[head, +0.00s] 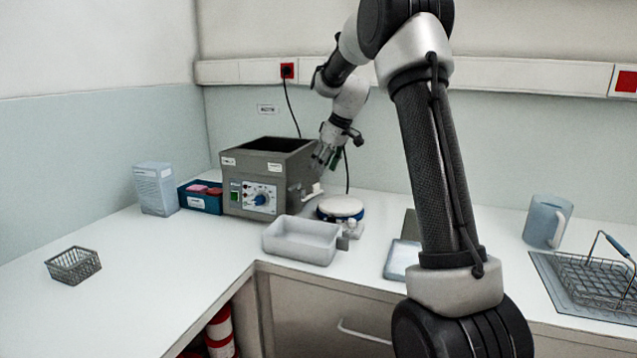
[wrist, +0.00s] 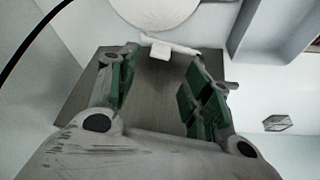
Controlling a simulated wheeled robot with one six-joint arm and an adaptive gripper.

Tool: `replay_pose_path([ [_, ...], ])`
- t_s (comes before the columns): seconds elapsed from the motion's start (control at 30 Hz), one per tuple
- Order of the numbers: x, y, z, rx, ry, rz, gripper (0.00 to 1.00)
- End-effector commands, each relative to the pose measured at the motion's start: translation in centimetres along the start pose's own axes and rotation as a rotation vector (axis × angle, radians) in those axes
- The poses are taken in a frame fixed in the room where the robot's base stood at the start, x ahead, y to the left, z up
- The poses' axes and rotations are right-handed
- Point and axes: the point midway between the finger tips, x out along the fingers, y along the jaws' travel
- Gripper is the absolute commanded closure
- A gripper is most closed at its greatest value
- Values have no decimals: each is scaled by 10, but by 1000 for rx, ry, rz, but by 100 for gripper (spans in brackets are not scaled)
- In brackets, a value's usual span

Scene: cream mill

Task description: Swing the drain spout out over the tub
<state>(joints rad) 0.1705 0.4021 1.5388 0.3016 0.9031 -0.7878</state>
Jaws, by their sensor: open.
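The grey bath (head: 238,185) with a dial on its front stands at the counter's back left. The drain spout (head: 313,189), a small pale piece, is low at its right side. In the wrist view the spout (wrist: 160,48) is a white bar with a block, just past the fingertips. The pale grey tub (head: 300,242) is on the counter in front of the bath, and its corner shows in the wrist view (wrist: 248,35). My gripper (head: 320,162) is beside the bath's right wall, pointing down above the spout. In the wrist view my gripper (wrist: 162,70) is open with nothing between its green pads.
A round white-topped device (head: 340,207) stands right of the spout, behind the tub. A blue box (head: 200,199) and a pale carton (head: 155,189) are left of the bath. A small wire basket (head: 73,265) is at front left. A black cable (head: 292,105) hangs behind the bath.

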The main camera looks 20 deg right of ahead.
Motion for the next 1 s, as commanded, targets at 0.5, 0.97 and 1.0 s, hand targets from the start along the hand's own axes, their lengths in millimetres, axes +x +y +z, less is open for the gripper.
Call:
replay_pose_path([
  [0.5,70,-1,1,-16,-3,-1,50],
  [0.97,76,0,1,-15,-2,0,68],
  [1.0,76,0,1,-15,-2,0,76],
])
